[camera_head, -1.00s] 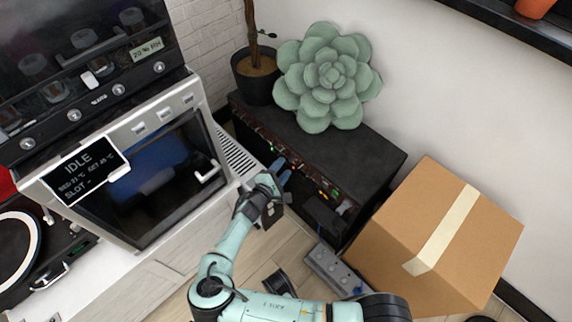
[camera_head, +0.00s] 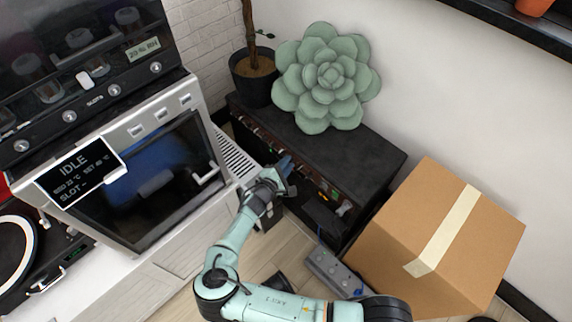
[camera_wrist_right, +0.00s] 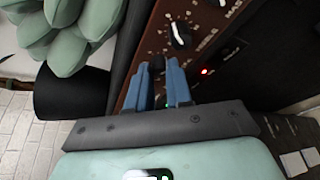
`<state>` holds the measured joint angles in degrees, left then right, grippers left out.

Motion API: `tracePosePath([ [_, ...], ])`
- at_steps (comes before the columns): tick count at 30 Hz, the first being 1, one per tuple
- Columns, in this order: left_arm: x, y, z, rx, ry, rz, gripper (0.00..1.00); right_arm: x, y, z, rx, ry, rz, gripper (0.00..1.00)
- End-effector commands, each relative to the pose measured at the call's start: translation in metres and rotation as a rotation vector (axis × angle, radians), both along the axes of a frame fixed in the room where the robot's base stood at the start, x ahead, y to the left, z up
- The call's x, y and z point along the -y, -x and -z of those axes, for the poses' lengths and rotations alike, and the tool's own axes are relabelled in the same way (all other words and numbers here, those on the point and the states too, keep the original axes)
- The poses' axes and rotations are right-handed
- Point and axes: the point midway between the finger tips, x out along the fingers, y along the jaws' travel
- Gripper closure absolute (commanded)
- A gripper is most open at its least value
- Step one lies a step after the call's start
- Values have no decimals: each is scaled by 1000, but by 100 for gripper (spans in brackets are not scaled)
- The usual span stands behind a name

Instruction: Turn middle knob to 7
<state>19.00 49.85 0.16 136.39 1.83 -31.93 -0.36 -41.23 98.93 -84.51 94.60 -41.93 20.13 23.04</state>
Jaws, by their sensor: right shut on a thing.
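The black amplifier (camera_head: 365,158) stands against the wall, with a brown control strip (camera_wrist_right: 150,45) along its front. My right gripper (camera_head: 287,163) is at this strip. In the right wrist view its two blue fingers (camera_wrist_right: 162,66) reach to the panel with a narrow gap between them. They are shut on a small part of the panel, apparently a knob, which the fingers hide. I cannot tell which knob it is or its setting. Another black knob with a white pointer (camera_wrist_right: 180,35) shows just beyond the fingertips. My left gripper is not in view.
A green succulent (camera_head: 327,76) stands on the amplifier, beside a black plant pot (camera_head: 254,88). A cardboard box (camera_head: 400,230) is to the right, with a grey pedal unit (camera_head: 332,268) on the floor beside it. The oven-like machine (camera_head: 130,215) stands left.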

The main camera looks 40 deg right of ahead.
Motion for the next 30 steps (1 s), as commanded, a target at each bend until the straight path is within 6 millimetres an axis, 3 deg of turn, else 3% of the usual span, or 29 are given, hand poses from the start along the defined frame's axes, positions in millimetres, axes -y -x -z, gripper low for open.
tracePosePath([
  [13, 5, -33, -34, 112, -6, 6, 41, 0, -2, -4, -213, 13, 1, 100],
  [20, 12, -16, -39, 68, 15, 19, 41, 0, -4, -4, -428, 30, 1, 100],
  [30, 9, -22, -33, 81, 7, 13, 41, 0, -7, -3, -736, 59, 1, 100],
])
